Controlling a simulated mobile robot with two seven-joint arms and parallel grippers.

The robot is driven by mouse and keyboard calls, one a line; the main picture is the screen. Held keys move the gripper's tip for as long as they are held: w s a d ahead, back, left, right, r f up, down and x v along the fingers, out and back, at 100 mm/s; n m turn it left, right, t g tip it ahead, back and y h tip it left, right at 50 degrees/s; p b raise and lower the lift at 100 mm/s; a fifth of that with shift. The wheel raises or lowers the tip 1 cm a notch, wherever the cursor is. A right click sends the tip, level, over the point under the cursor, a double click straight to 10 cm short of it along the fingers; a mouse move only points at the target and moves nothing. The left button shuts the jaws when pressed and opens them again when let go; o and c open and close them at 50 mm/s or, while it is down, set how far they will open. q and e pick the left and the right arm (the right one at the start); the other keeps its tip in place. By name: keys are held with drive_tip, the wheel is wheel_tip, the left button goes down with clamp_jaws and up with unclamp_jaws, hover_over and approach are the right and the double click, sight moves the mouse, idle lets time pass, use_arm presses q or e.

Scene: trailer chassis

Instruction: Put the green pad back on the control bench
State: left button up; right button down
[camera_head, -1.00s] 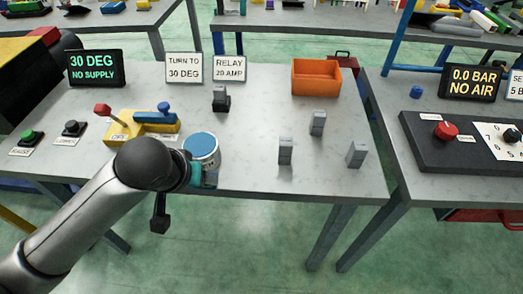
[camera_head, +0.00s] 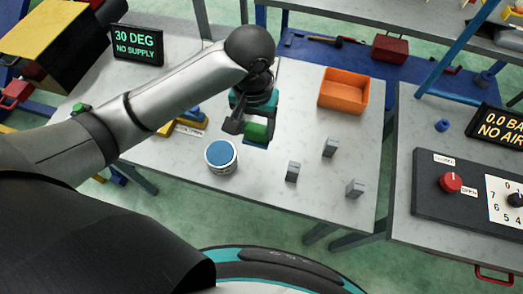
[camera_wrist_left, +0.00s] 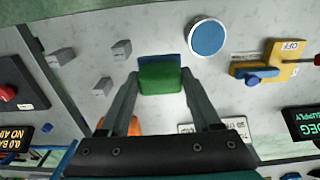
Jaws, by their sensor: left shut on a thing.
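The green pad (camera_head: 257,131) is between the fingers of my left gripper (camera_head: 250,128). The gripper is shut on it and holds it over the middle of the grey bench (camera_head: 330,225). In the left wrist view the green pad (camera_wrist_left: 160,79) sits between the two fingertips (camera_wrist_left: 161,75). A blue patch shows at its far edge; I cannot tell whether it belongs to the pad or lies on the bench. The gap between pad and bench is unclear. My right gripper is not in view.
A blue-topped can (camera_head: 221,156) stands left of the pad. Several grey blocks (camera_head: 330,147) stand to the right, with an orange bin (camera_head: 344,90) behind. A display (camera_head: 138,44) reads "30 DEG NO SUPPLY". A second bench (camera_head: 405,190) carries a red knob (camera_head: 450,182).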

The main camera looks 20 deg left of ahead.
use_arm(q)
drive_tip(key=shift+w+r, duration=0.15)
drive_tip(key=shift+r, duration=0.3)
drive_tip(key=shift+d+f, duration=0.1)
wheel_tip(320, 180, down, 16)
drive_tip(key=shift+f+b, duration=0.1)
drive_tip(key=shift+b, duration=0.7)
drive_tip(key=shift+f+b, duration=0.35)
drive_tip(key=shift+f, duration=1.4)
drive_tip(key=shift+f, duration=0.1)
drive_tip(key=o, duration=1.2)
wheel_tip(320, 180, up, 12)
drive_tip(key=shift+r+p, duration=0.15)
drive_tip(key=shift+p, duration=0.85)
